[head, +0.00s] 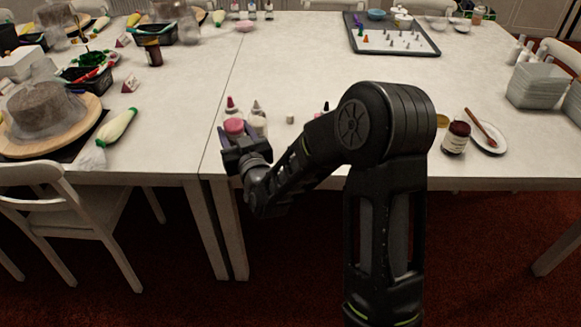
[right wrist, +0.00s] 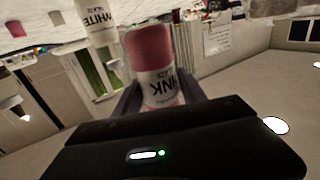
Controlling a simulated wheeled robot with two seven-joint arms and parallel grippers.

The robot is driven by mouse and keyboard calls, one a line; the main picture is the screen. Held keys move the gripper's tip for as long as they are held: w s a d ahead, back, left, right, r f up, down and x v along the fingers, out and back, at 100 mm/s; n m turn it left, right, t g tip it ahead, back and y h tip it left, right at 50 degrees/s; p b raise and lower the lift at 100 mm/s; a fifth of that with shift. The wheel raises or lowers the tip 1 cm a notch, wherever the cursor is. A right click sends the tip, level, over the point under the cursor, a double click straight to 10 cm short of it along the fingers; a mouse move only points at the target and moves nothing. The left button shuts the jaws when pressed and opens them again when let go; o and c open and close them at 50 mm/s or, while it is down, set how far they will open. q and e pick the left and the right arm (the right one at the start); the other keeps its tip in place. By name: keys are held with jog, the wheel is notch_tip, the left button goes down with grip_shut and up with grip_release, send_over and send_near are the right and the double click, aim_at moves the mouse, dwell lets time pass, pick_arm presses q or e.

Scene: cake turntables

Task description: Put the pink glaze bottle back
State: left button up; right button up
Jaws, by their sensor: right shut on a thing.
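The pink glaze bottle (head: 234,127) is in my right gripper (head: 244,152) at the table's front edge in the head view. Its rounded pink end shows above the dark fingers. In the right wrist view the bottle (right wrist: 150,60) sits between the two fingers, its label ending in "INK" appearing upside down. I cannot tell whether it touches the table. A white glaze bottle (head: 257,120) stands close to its right; it also shows in the right wrist view (right wrist: 98,18). A red-tipped bottle (head: 231,106) is just behind. My left gripper is out of view.
Another bottle is mostly hidden behind my right arm. A dark jar (head: 456,137) and a white plate (head: 492,139) are farther right. The middle of the table is clear.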

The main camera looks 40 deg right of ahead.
pick_arm(q)
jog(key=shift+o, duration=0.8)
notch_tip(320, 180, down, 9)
jog(key=b, duration=0.6)
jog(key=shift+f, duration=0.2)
pick_arm(e)
jog(key=d+h, duration=0.1)
jog(key=d, duration=0.2)
jog(key=d+f+m, duration=0.1)
jog(key=d, duration=0.2)
jog(key=d+f+h, duration=0.1)
jog(key=d, duration=0.1)
jog(key=shift+w+d+f+m+g+h, duration=0.2)
jog(key=shift+w+d+m+g+h, duration=0.1)
jog(key=shift+w+d+m+g, duration=0.1)
pick_arm(q)
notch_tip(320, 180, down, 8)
jog(key=b, duration=0.8)
pick_arm(e)
jog(key=d+r+m+h, duration=0.1)
jog(key=d+r, duration=0.2)
jog(key=d, duration=0.6)
jog(key=shift+w+d+r+g, duration=0.25)
jog(key=shift+w+g, duration=0.05)
jog(key=shift+w, duration=0.1)
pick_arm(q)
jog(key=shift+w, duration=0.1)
pick_arm(e)
jog(key=shift+f, duration=0.1)
